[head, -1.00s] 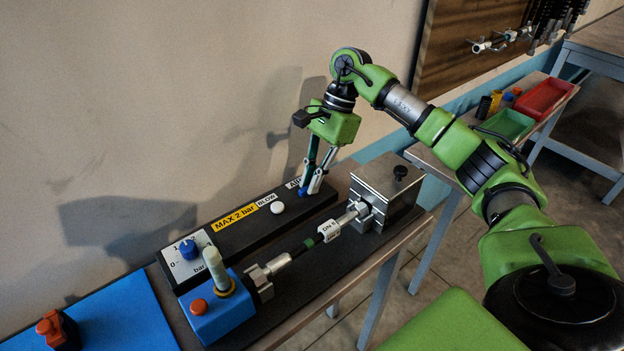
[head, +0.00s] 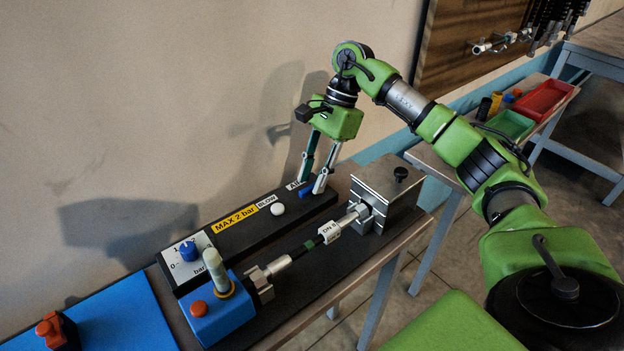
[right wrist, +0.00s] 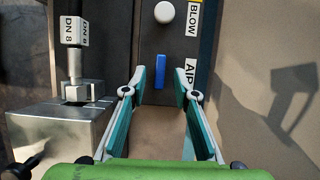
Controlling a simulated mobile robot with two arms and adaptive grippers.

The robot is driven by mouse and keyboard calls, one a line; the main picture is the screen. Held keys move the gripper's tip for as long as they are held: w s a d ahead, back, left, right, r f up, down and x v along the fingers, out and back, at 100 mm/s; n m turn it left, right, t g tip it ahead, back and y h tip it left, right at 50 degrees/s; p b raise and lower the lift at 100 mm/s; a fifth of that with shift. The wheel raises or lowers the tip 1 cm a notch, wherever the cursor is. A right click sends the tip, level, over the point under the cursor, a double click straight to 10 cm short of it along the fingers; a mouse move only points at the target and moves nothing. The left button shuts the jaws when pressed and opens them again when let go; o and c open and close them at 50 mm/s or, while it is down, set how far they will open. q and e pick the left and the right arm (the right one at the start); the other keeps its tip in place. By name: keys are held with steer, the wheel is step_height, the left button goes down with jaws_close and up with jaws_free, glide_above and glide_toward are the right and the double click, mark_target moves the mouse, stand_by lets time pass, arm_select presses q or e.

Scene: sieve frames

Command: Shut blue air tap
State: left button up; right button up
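The blue air tap (head: 306,194) is a small blue lever at the far end of the black panel (head: 240,236), beside the AIR label. In the right wrist view the tap (right wrist: 160,72) lies lengthwise along the panel, below the white button. My right gripper (head: 312,186) is open, its fingertips around the tap's end of the panel. In the right wrist view the fingers of the gripper (right wrist: 160,80) stand apart on either side of the lever, with a gap to each. My left gripper is not in view.
A white BLOW button (head: 277,208) and a pressure dial with a blue knob (head: 188,250) sit on the same panel. A metal block (head: 385,195) and a DN 8 pipe piece (head: 329,232) are close in front. A blue base (head: 218,318) stands at the near end.

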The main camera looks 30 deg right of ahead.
steer(key=v, duration=1)
steer(key=shift+r, duration=0.35)
steer(key=shift+d, duration=0.1)
